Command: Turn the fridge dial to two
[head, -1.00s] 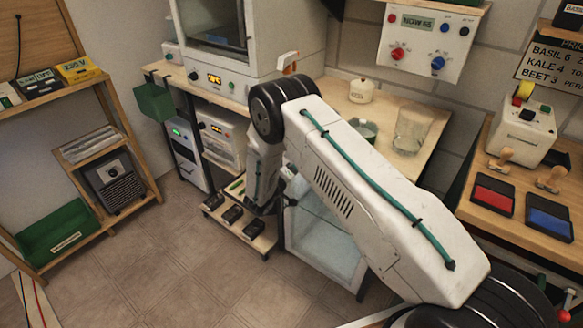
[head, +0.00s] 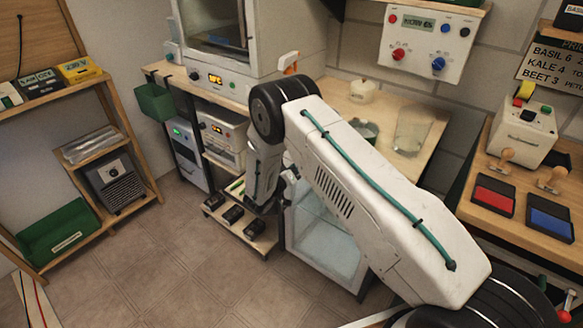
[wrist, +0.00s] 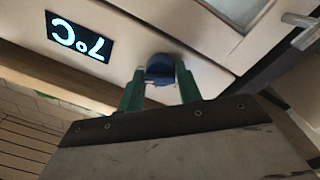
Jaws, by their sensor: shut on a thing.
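In the wrist view, a blue dial (wrist: 159,66) sits on the pale front strip of the fridge (wrist: 215,48). My gripper (wrist: 160,80) has its two green fingers on either side of the dial and is shut on it. A dark display (wrist: 80,37) beside the dial shows 7°C in light blue figures, upside down in this view. The dial's pointer and any marks around it cannot be made out. In the head view, the fridge (head: 322,250) with its glass door stands under the bench, and my arm hides the dial and my gripper.
A low rack with several dark trays (head: 230,215) stands on the floor left of the fridge. The wooden bench (head: 345,100) above holds a white pot (head: 362,92) and a glass beaker (head: 410,132). The tiled floor (head: 150,255) at left is clear.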

